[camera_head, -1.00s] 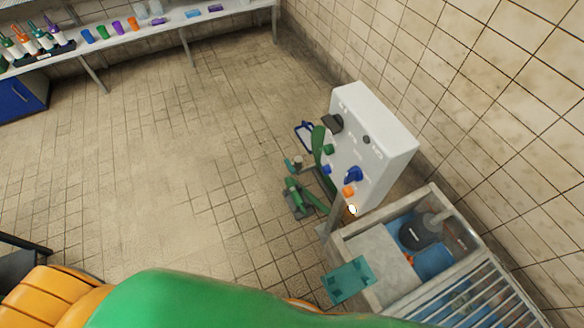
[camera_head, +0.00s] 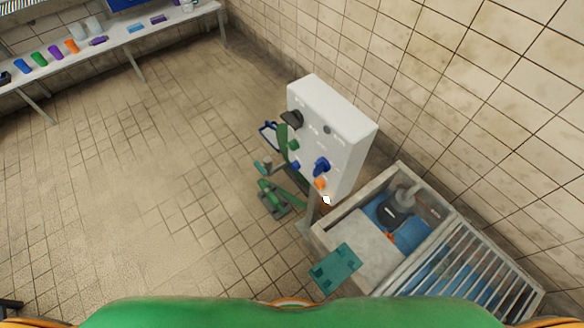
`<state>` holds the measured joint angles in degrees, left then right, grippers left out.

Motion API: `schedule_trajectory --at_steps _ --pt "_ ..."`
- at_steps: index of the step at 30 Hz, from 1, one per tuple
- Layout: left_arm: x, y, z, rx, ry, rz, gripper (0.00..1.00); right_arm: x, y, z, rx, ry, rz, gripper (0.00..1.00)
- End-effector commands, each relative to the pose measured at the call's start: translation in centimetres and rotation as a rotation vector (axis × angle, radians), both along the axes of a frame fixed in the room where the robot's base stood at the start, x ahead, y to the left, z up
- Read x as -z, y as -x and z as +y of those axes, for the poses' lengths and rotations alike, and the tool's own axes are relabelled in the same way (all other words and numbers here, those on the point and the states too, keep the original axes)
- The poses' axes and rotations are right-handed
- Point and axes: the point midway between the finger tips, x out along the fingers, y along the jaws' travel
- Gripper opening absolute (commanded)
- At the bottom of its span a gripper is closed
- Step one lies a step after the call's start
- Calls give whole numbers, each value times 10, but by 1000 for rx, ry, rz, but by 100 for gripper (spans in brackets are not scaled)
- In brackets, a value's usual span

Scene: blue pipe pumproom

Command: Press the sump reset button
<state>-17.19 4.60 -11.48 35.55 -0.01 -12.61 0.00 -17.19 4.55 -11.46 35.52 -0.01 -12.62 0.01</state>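A white control box (camera_head: 335,125) stands on a post right of centre in the head view. Its front carries a black knob (camera_head: 292,118), a green button (camera_head: 294,146), a blue button (camera_head: 296,166), a blue handle (camera_head: 321,167) and an orange button (camera_head: 320,183). A small dark round part (camera_head: 327,129) is also on it. The labels are too small to read, so I cannot tell which one is the sump reset button. Neither of my grippers is in view. Nothing touches the box.
A walled sump pit (camera_head: 367,232) with a dark pump (camera_head: 397,208) and a metal grating (camera_head: 475,262) lies below the box. A teal plate (camera_head: 335,267) is at its corner. Green equipment (camera_head: 270,196) stands left of the post. A bench (camera_head: 125,45) is far left. Floor between is clear.

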Motion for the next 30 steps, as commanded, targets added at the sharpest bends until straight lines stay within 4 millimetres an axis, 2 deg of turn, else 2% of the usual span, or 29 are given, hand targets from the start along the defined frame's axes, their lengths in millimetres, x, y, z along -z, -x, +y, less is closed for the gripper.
schedule_trajectory --at_steps 1,2,3,30 --pt "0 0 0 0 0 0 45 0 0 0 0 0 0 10" --pt "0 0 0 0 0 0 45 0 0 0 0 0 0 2" --pt "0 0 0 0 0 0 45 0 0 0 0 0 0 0" --pt "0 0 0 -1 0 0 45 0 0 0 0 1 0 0"
